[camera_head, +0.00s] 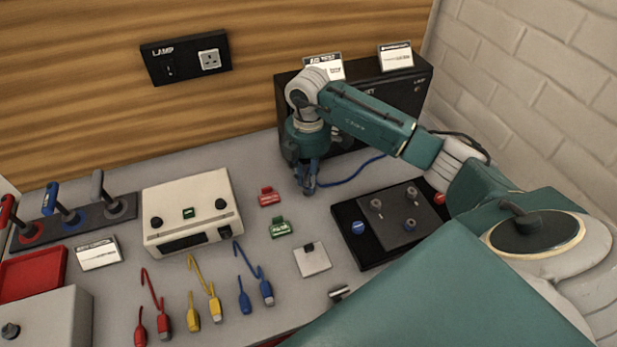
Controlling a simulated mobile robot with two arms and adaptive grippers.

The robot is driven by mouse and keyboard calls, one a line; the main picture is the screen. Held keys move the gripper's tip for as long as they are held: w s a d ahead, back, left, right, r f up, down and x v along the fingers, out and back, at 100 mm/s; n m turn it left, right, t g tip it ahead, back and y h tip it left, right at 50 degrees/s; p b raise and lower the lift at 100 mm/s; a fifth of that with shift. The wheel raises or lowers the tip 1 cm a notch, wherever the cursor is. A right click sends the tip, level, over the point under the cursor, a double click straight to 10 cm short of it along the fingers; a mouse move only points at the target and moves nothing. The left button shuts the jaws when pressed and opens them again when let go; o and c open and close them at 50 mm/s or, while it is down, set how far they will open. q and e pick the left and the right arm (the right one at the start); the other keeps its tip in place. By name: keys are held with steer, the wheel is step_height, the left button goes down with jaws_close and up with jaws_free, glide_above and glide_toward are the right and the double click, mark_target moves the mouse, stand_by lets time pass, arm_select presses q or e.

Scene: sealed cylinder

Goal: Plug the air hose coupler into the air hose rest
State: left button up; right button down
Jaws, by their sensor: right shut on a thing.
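My right gripper (307,184) points down over the grey bench, in front of the black box (405,93). It is shut on the air hose coupler, of which only a small blue part shows between the fingers. A blue hose (362,168) runs from there to the right and back behind my forearm. A white label (324,62), apparently for the air hose rest, stands on top of the box at its left. The rest itself cannot be made out; my right wrist and forearm cover much of the box front. My left gripper is out of view.
Red (269,196) and green (280,227) tagged blocks lie close to the gripper. A black tray (357,252) with knobs is at right. A cream power unit (190,212), coloured leads (203,290) and levers (62,218) stand left. A brick wall bounds the right.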

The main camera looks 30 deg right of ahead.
steer(key=shift+f+b, duration=0.45)
steer(key=shift+f, duration=0.2)
steer(key=c, duration=1.5)
jaws_free()
steer(key=shift+o, duration=0.2)
steer(key=shift+r, duration=0.3)
step_height(320, 180, up, 12)
steer(key=shift+f, duration=0.25)
